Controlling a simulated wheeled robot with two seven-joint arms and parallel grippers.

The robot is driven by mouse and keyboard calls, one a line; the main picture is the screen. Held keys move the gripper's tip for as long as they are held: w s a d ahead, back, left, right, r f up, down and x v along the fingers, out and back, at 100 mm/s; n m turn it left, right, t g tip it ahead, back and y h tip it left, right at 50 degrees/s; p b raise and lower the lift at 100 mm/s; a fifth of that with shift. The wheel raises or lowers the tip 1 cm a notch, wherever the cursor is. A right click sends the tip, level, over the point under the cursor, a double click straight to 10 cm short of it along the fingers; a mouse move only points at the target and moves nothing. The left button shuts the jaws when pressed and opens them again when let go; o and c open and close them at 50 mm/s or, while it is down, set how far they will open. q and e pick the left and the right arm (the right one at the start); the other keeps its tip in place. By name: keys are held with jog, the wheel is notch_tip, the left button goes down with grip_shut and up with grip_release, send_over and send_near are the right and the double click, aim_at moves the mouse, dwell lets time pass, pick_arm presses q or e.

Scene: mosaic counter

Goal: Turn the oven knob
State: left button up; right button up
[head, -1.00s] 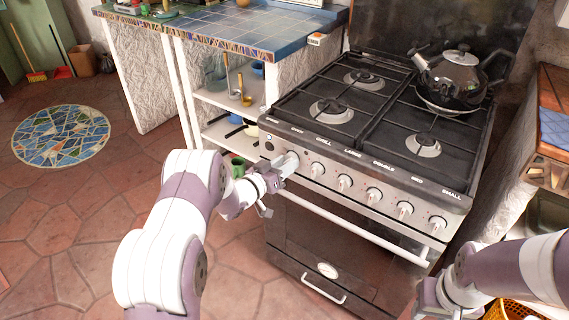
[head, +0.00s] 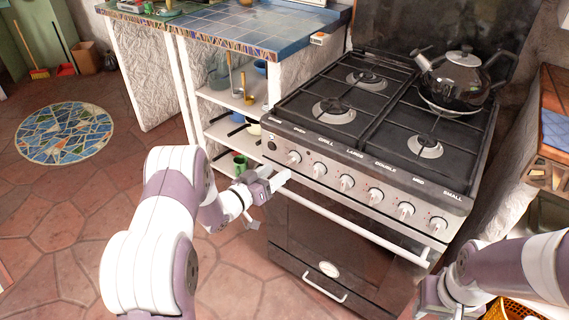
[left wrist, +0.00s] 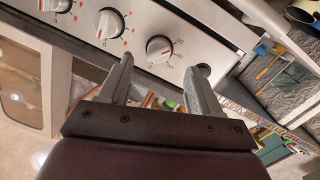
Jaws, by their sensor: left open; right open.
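The oven knob (head: 294,157) is the leftmost white knob on the stove's front panel, under the "OVEN" label. In the left wrist view the knob (left wrist: 158,46) shows between and beyond my open fingertips, with a red line running slantwise on its face. My left gripper (head: 277,178) is open and empty, a little below and left of the knob in the head view. It also shows in the left wrist view (left wrist: 158,66), with clear space between its fingers. My right gripper (head: 434,300) is open at the lower right, away from the knobs.
More knobs (head: 347,183) run right along the panel, above a white oven door handle (head: 350,222). A kettle (head: 461,78) stands on the back right burner. Shelves (head: 230,100) with a green mug (head: 240,164) are left of the stove. The floor in front is open.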

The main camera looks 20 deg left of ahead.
pick_arm(q)
jog(key=v, duration=0.7)
jog(key=shift+p, duration=0.35)
grip_shut()
dwell(1.1)
